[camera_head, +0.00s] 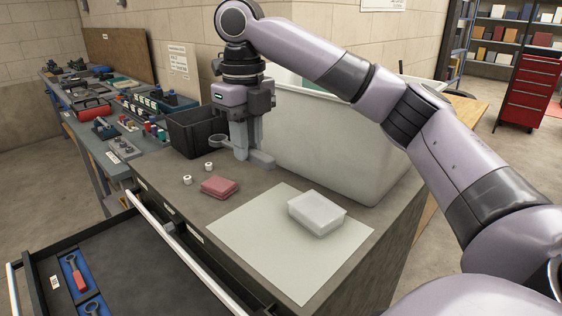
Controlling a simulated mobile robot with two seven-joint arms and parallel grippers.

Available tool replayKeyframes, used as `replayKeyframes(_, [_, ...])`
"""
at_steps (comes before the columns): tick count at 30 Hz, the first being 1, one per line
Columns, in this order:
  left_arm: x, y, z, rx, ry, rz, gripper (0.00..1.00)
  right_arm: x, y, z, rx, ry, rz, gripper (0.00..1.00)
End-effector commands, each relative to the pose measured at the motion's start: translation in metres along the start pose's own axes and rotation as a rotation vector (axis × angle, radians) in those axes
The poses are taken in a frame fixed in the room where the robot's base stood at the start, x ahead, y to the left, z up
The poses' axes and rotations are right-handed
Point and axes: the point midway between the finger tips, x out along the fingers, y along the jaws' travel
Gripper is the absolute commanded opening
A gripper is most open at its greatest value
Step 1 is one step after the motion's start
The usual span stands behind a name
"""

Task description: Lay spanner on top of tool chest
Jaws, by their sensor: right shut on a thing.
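My right gripper (248,155) is shut on a grey spanner, low over the back part of the tool chest's dark top (182,222). The spanner's ring end (217,141) sticks out to the left of the fingers; the rest is largely hidden. I cannot tell whether the spanner touches the top. The chest's drawer (125,262) is open at lower left. It holds a red-handled tool (77,275) and another ring-ended tool (92,308) in blue inserts. My left gripper is not in view.
On the top are a black bin (190,135), a large pale tub (325,145), a red cloth (220,186), two small white rolls, and a clear box (317,213) on a pale sheet (265,245). A red drawer cabinet (530,90) stands far right.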

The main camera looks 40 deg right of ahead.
Motion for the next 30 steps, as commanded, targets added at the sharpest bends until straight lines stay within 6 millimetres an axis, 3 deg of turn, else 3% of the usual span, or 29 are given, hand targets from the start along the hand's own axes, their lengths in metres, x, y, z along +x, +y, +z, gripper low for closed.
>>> replayKeyframes(5, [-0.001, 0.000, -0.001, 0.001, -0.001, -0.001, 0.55, 0.001, 0.000, 0.001, 0.003, 0.000, 0.000, 0.00])
replayKeyframes(11, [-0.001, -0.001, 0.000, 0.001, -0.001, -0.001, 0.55, 0.025, 0.000, 0.000, 0.002, 0.005, 0.002, 0.00])
replayKeyframes(17, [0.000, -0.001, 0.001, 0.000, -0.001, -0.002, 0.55, 0.056, 0.000, 0.000, 0.003, 0.005, 0.002, 0.00])
replayKeyframes(24, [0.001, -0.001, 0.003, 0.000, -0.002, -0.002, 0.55, 0.117, -0.002, -0.001, 0.005, 0.004, -0.002, 0.00])
replayKeyframes(30, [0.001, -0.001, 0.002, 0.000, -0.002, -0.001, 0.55, 0.149, -0.001, 0.000, 0.004, 0.000, 0.000, 0.00])
